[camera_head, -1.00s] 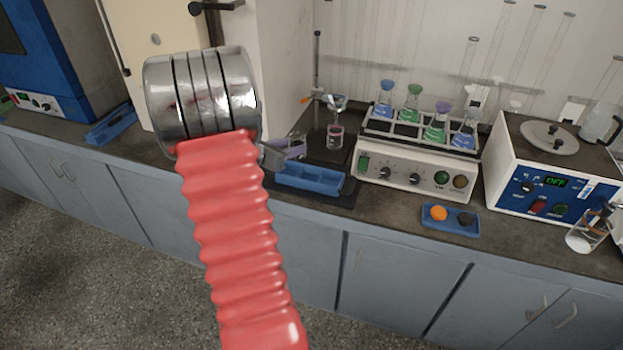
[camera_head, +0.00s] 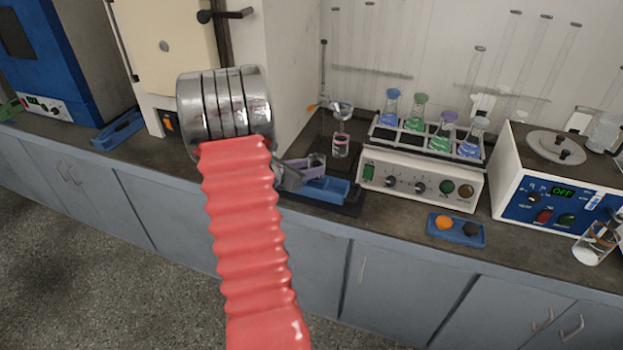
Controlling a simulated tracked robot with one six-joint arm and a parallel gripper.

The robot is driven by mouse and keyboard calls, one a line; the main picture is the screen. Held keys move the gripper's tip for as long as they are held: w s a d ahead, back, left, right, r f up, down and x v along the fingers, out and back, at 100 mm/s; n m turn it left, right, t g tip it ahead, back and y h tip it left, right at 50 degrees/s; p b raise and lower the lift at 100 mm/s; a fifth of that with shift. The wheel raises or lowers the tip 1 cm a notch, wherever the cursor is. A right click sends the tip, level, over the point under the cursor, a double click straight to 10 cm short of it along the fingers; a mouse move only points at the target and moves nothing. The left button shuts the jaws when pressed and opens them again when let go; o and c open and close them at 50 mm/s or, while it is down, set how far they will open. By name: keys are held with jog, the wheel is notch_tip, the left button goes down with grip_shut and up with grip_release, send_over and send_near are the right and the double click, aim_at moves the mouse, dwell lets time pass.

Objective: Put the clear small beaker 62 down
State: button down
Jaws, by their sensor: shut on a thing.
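My gripper (camera_head: 292,176) shows only as a grey end, just right of my arm's metal wrist, low over the bench. It is shut on a small, pale, purple-tinted thing (camera_head: 306,166), which I take to be the clear small beaker 62. Its outline is blurred and partly hidden by the gripper, so I cannot tell whether it touches anything below. The thing is by the left end of a blue open tray (camera_head: 328,190), partly in front of it in the picture.
A beaker with pink liquid (camera_head: 341,147) stands under a funnel. Right of it is a white shaker (camera_head: 420,187) with several coloured flasks. A blue dish (camera_head: 455,238) holds orange and dark pieces. A glass with rods (camera_head: 593,246) stands by the bench's right edge.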

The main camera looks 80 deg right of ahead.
jog(key=shift+f, duration=0.65)
jog(key=shift+f, duration=0.1)
jog(key=shift+f, duration=1.8)
jog(key=c, duration=1.1)
grip_release()
jog(key=shift+f, duration=0.1)
jog(key=v, duration=1.2)
